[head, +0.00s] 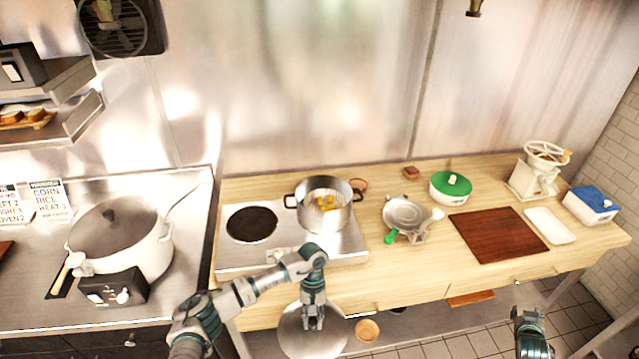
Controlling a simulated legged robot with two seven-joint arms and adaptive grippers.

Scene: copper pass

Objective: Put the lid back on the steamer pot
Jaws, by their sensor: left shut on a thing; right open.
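The steamer pot (325,216) is a silver pot with dark side handles on the right part of the metal hob. It is open on top and yellow pieces show inside it. My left gripper (313,322) is shut on a round silver lid (296,340). The lid is in front of the counter's front edge, nearer to me than the pot and apart from it. The gripper hides the lid's knob. My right gripper (533,325) is open and empty at the lower right, in front of the counter.
A bare dark hotplate (252,224) is left of the pot. A metal scale-like pan (405,212), green-lidded dish (450,187), brown board (497,234), white tray (549,225) and grinder (536,175) stand to the right. A large lidded pot (118,240) stands at left.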

